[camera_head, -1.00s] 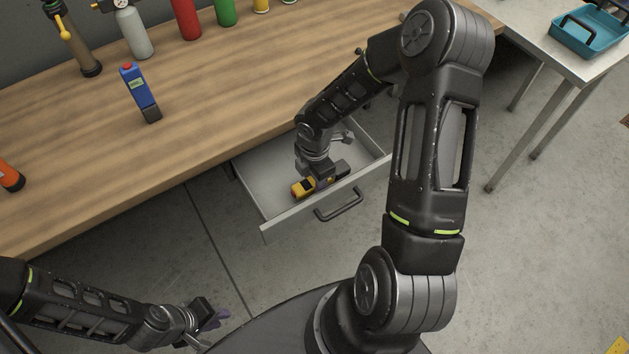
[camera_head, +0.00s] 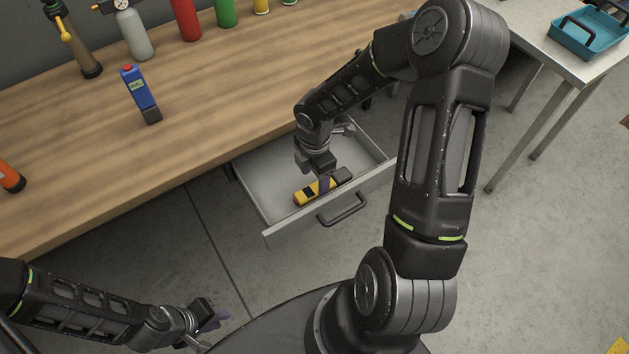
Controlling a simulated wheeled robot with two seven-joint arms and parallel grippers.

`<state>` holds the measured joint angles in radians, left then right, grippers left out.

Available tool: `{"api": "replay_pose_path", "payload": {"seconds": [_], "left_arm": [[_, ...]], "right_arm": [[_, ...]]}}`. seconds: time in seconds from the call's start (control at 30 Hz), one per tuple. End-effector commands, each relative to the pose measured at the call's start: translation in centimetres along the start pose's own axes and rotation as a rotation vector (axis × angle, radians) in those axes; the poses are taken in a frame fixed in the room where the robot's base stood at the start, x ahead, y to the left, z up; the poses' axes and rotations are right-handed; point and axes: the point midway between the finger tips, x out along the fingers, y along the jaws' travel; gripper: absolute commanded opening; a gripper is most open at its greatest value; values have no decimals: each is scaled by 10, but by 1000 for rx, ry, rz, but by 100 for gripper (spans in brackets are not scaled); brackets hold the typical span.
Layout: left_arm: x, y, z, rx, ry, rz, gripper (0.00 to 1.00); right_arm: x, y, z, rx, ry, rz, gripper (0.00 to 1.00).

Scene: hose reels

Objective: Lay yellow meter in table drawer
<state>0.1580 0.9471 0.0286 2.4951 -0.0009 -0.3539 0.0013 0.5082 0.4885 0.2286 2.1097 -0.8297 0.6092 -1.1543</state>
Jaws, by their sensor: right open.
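The yellow meter (camera_head: 304,195) with a dark end lies in the open table drawer (camera_head: 262,192), near its front wall. My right gripper (camera_head: 325,184) is just above the meter, open, with a finger in front of the meter's middle. Part of the meter is hidden behind that finger. My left gripper (camera_head: 213,318) is low at the bottom left, away from the drawer, over the floor. Its fingers are small and dark, and I cannot tell whether they are apart.
The wooden table (camera_head: 200,110) carries a blue meter (camera_head: 139,92), an orange item (camera_head: 10,178) and several bottles at the back. A teal tray (camera_head: 588,36) stands on a side table at the right. The drawer handle (camera_head: 342,210) juts out in front.

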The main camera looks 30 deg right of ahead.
Motion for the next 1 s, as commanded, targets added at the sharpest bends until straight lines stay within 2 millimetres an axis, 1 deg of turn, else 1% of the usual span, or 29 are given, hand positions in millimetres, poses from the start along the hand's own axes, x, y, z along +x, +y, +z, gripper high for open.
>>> {"api": "replay_pose_path", "payload": {"seconds": [0.03, 0.1, 0.2, 0.3, 0.43, 1.0], "left_arm": [[-1, 0, 0, 0, 0, 0, 22], [-2, 0, 0, 0, -1, -1, 22], [-2, 1, 0, -1, -1, -1, 22], [-2, 1, 0, -1, -1, -1, 22], [-2, 0, 0, -1, -1, -1, 22], [-2, 1, 0, -1, -1, -1, 22]], "right_arm": [[-10, 1, 1, 1, -2, 4, 63], [-23, 1, 1, 1, -2, 3, 63], [-37, 0, 1, 1, -2, 2, 63], [-46, 0, 0, -1, -1, 1, 63], [-49, 0, 0, 0, 1, -1, 63], [-49, 0, 0, 0, 0, 0, 63]]}}
